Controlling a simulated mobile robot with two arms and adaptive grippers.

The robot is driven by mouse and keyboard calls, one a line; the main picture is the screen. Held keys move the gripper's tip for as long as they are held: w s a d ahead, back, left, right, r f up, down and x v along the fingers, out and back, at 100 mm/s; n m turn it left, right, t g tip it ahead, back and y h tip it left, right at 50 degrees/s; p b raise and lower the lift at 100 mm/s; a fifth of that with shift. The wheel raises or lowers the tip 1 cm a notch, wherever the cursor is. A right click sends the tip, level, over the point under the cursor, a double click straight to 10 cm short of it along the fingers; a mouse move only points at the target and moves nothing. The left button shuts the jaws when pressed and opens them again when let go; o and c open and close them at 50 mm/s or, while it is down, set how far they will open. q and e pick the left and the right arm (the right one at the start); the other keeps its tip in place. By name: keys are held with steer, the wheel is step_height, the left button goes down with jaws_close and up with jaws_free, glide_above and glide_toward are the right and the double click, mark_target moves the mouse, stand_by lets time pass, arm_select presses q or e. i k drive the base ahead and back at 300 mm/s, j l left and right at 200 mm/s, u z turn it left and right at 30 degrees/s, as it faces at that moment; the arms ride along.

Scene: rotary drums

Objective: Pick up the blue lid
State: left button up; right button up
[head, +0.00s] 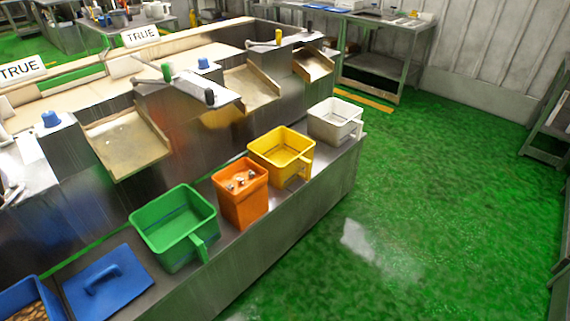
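The blue lid (106,286) lies flat on the steel bench at the lower left of the head view, with its raised handle (101,279) on top. It sits between a blue bin (32,291) at the left edge and a green bin (174,228) to its right. The blue bin is cut off by the frame and holds brown contents. Neither of my grippers shows in the head view.
An orange bin (240,193) with small items on top, a yellow bin (281,156) and a white bin (334,120) stand farther along the steel bench (262,240). Metal chutes (127,143) rise behind the bins. The green floor (440,220) to the right is clear.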

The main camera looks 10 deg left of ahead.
mark_target(95, 293)
steer(key=u, duration=1.75)
